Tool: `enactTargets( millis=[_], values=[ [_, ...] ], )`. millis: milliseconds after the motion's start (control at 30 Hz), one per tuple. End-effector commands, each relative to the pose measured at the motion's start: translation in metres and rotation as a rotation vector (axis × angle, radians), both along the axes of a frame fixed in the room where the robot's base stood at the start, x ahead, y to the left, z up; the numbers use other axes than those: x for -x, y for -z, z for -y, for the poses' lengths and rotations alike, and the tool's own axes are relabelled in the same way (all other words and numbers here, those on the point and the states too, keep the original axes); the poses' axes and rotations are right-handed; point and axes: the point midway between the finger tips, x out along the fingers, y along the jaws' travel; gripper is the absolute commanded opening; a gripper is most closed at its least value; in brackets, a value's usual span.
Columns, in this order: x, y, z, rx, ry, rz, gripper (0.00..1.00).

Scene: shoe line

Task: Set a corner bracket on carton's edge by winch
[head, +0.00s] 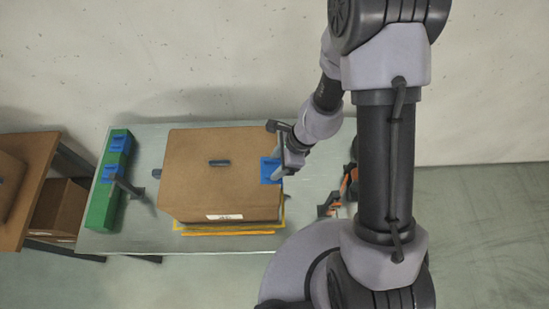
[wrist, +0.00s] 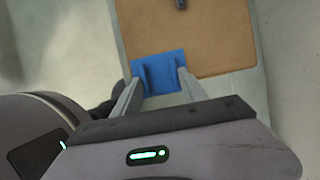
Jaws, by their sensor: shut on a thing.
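A brown carton (head: 215,185) lies on the grey table, with a small dark fitting (head: 219,163) on its top. My gripper (head: 278,165) is at the carton's right edge, shut on a blue corner bracket (head: 268,169). In the wrist view the bracket (wrist: 160,73) sits between my fingers (wrist: 158,90) and overlaps the edge of the carton (wrist: 220,40). I cannot tell whether it touches the carton. More blue brackets (head: 116,146) stand in a green holder (head: 103,205) at the left. The winch may be the dark and orange device (head: 338,195) right of the carton, partly hidden.
The grey table (head: 145,230) is clear between the green holder and the carton, apart from a dark clamp-like part (head: 125,186). Yellow strips (head: 235,231) show under the carton's front edge. A brown shelf unit (head: 25,175) stands left of the table.

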Motion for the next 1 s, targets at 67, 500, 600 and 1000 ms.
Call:
enactTargets(
  millis=[67,500,600,1000],
  values=[
    [0.000,0.008,0.000,-0.001,0.000,0.000,0.09],
    [-0.001,0.067,0.000,-0.001,-0.001,0.002,0.09],
    [-0.001,0.079,0.000,-0.002,-0.003,0.001,0.09],
    [-0.001,0.086,-0.001,-0.002,-0.003,0.001,0.09]
  ],
)
